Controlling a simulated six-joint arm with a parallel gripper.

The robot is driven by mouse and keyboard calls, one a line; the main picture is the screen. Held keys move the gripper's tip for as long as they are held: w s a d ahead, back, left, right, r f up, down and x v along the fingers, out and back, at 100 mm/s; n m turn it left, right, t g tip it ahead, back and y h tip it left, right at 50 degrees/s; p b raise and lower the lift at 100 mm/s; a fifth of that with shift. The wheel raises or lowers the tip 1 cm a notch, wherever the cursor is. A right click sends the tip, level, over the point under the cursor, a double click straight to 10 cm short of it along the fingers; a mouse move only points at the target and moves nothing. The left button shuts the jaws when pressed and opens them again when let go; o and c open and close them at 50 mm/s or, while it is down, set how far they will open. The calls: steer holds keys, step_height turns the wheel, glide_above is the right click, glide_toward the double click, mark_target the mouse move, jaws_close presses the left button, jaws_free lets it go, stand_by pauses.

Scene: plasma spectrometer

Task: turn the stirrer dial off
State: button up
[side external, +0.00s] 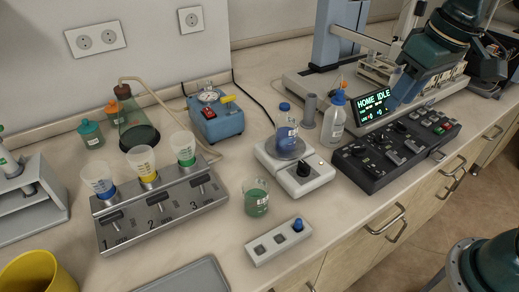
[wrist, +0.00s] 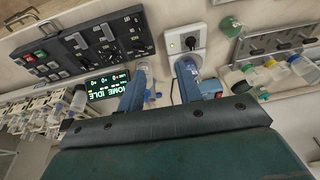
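The stirrer (side external: 297,181) is a white box with a round plate; a bottle of blue liquid (side external: 287,135) stands on the plate. Its black dial (side external: 303,168) is on the front part of the top. In the wrist view the stirrer (wrist: 200,33) and its dial (wrist: 190,42) are at top centre, beyond my fingertips. The dial's exact setting is too small to tell. My gripper (wrist: 161,65) has two blue fingers spread wide apart, with nothing held. In the side view my gripper (side external: 402,94) is at upper right, by the lit display, well away from the dial.
A black control panel (side external: 397,152) with a lit display (side external: 374,103) lies right of the stirrer. A wash bottle (side external: 333,120) stands between them. A green-liquid beaker (side external: 257,197) and a small socket block (side external: 278,244) are in front. A metal dispenser rack (side external: 160,212) is left.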

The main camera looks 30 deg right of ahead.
steer(key=w+a+f+g, duration=0.1)
steer(key=w+a+f, duration=0.1)
steer(key=w+a, duration=0.3)
steer(key=g, duration=0.2)
glide_above(304, 164)
step_height(304, 164, down, 4)
steer(key=shift+f, duration=0.2)
step_height(304, 164, down, 14)
steer(key=shift+r, duration=0.1)
stand_by(0.4)
steer(key=shift+c, duration=0.4)
jaws_close()
